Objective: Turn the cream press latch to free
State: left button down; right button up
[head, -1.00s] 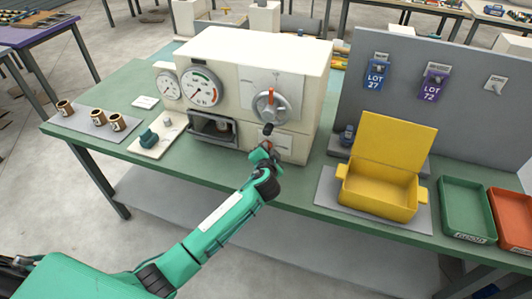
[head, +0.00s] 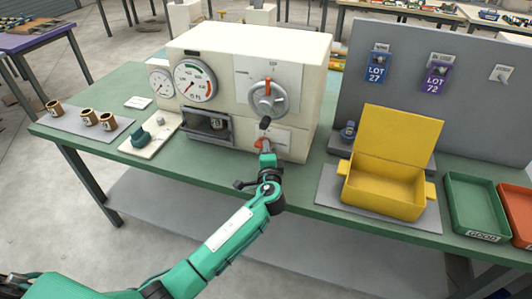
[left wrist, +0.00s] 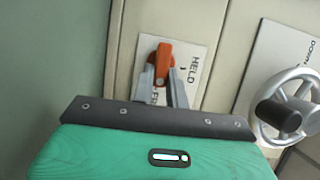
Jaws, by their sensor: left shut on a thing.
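The cream press (head: 212,50) stands on the green bench. Its orange latch (left wrist: 163,62) sits on a white plate (left wrist: 194,66) low on the front, below the handwheel. The plate reads HELD, and a second word is partly hidden behind a finger. My left gripper (left wrist: 162,84) is shut on the latch, one grey finger on each side. In the head view the left gripper (head: 265,148) covers much of the latch. I cannot tell exactly which mark the latch points to. My right gripper is not in view.
The handwheel (head: 262,107) with its black knob sits just above the latch in the head view. A yellow open box (head: 382,192) stands to the right, beside green (head: 474,232) and orange trays.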

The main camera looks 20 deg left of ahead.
pick_arm(q)
jog(key=shift+a+r, duration=0.1)
jog(key=shift+r, duration=0.1)
jog(key=c, duration=1.4)
grip_release()
jog(key=shift+w+f, duration=0.15)
jog(key=shift+f, duration=0.05)
jog(key=shift+s+d, duration=0.2)
jog(key=shift+s, duration=0.2)
jog(key=b+v, duration=0.2)
jog(key=v, duration=1)
jog(key=shift+f+b, duration=0.1)
jog(key=shift+b, duration=0.25)
jog(key=shift+s+d, duration=0.1)
jog(key=shift+s, duration=0.35)
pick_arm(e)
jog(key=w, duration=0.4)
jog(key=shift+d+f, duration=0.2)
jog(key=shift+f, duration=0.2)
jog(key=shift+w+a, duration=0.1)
